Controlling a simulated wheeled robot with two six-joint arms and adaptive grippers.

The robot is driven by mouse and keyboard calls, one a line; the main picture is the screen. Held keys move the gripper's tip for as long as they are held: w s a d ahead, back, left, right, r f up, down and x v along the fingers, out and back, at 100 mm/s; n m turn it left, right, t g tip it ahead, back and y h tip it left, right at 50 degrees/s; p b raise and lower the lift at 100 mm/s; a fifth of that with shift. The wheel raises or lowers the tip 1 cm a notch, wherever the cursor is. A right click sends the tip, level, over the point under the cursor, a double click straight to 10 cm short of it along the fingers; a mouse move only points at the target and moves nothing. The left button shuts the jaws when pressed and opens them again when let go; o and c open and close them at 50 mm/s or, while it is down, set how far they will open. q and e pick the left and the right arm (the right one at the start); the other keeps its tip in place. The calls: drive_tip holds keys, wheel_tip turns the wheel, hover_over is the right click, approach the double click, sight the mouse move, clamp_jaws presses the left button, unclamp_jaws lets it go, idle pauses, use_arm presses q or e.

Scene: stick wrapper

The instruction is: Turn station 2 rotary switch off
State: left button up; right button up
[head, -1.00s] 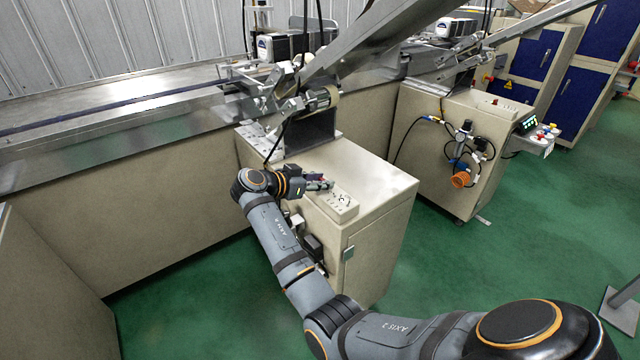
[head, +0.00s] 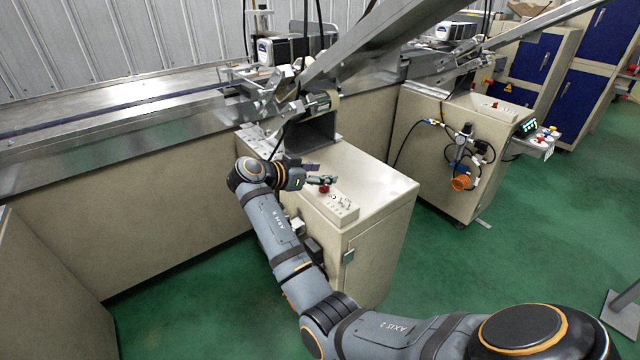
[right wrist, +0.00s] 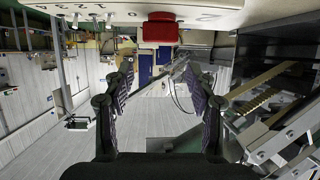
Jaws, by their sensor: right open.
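A small cream control box (head: 338,206) with a row of small switches and printed marks sits on top of the beige cabinet (head: 375,185). A red knob or button (head: 323,189) stands at its far left end. The red part also shows at the top of the right wrist view (right wrist: 160,28), with the box face (right wrist: 85,14) beside it. My right gripper (head: 320,172) is open and empty, just above and behind the red part. Its two fingers also show spread apart in the right wrist view (right wrist: 160,90). I cannot read the switch positions. My left gripper is out of view.
A metal machine mount (head: 310,130) with a slanted chute rises behind the cabinet. A second cabinet (head: 450,150) with hoses and an orange part stands to the right. Green floor (head: 480,260) lies clear in front.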

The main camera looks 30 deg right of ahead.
sight(320, 193)
wheel_tip(320, 193, up, 6)
drive_tip(key=shift+r, duration=0.2)
idle(0.4)
